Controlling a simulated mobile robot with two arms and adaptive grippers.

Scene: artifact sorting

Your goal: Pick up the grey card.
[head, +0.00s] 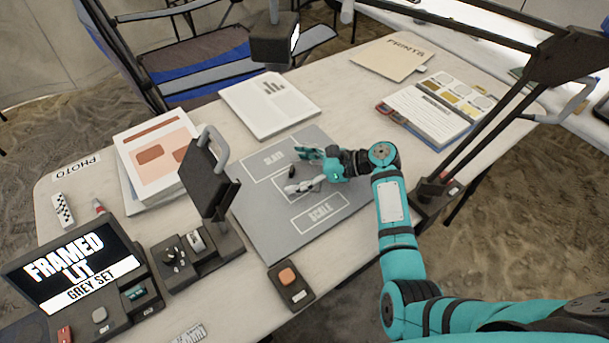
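I cannot make out with certainty which thing is the grey card. My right gripper (304,170) is over the grey mat (258,217) in the middle of the table. Its fingers are spread apart, one teal and one pale. A small dark object (292,171) shows on the mat near the fingertips; I cannot tell whether it is touched. The mat has outlined fields marked SLATE and SCALE. A small black-and-white checkered card (62,210) lies at the table's left. My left gripper is not in view.
A screen (75,265) reads FRAMED, LIT, GREY SET. A dark upright stand (208,185) is left of the mat. A button box (290,284) is in front. Papers (268,104), a swatch book (440,105) and a PRINTS folder (393,57) lie behind. A dark slanting frame stands at right.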

